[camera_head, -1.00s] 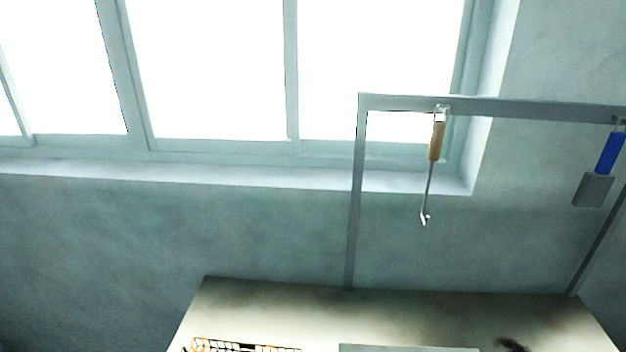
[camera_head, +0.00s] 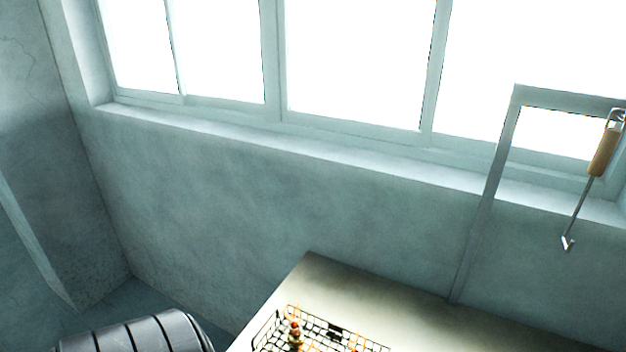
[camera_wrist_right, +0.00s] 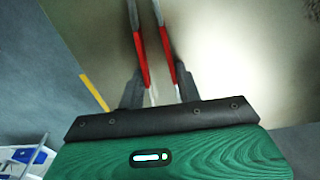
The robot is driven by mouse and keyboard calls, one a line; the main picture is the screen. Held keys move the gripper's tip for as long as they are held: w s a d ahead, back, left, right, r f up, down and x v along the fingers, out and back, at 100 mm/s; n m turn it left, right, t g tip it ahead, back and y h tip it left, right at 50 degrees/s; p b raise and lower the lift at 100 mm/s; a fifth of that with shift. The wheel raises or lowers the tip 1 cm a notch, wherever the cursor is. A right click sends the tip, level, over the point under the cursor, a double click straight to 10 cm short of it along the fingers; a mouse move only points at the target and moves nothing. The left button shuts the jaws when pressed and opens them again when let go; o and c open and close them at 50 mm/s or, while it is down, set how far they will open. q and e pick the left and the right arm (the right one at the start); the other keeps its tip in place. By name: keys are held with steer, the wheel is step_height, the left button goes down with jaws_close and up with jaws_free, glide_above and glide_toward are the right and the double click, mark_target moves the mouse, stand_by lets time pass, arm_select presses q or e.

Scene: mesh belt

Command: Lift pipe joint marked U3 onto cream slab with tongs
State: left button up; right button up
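In the right wrist view, my right gripper (camera_wrist_right: 160,92) has its dark fingers on either side of red-handled tongs (camera_wrist_right: 142,62). The two metal arms of the tongs reach away to the top edge, apart from each other, with their tips out of frame. In the head view, a wire mesh basket or belt (camera_head: 318,334) sits on the table at the bottom edge, partly cut off. A small reddish-brown and greenish piece (camera_head: 295,333) is at it; no U3 marking can be read. I cannot make out the cream slab. My left gripper is not in view.
The pale tabletop (camera_head: 395,308) is bare behind the mesh. A grey frame (camera_head: 484,205) stands at the table's back, with a wooden-handled hook (camera_head: 603,152) hanging from it. A dark ribbed rounded object (camera_head: 140,336) stands left of the table. A yellow strip (camera_wrist_right: 94,90) shows in the wrist view.

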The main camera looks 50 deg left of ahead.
step_height(320, 180, up, 12)
steer(key=p, duration=0.5)
steer(key=shift+p, duration=0.3)
steer(key=s+a+r+n+y+b, duration=0.1)
steer(key=s+a+r+n+b, duration=0.1)
steer(key=s+a+n, duration=1.1)
steer(key=s+a, duration=0.1)
steer(key=a, duration=0.2)
steer(key=shift+a+r+t, duration=0.35)
steer(key=shift+t, duration=0.05)
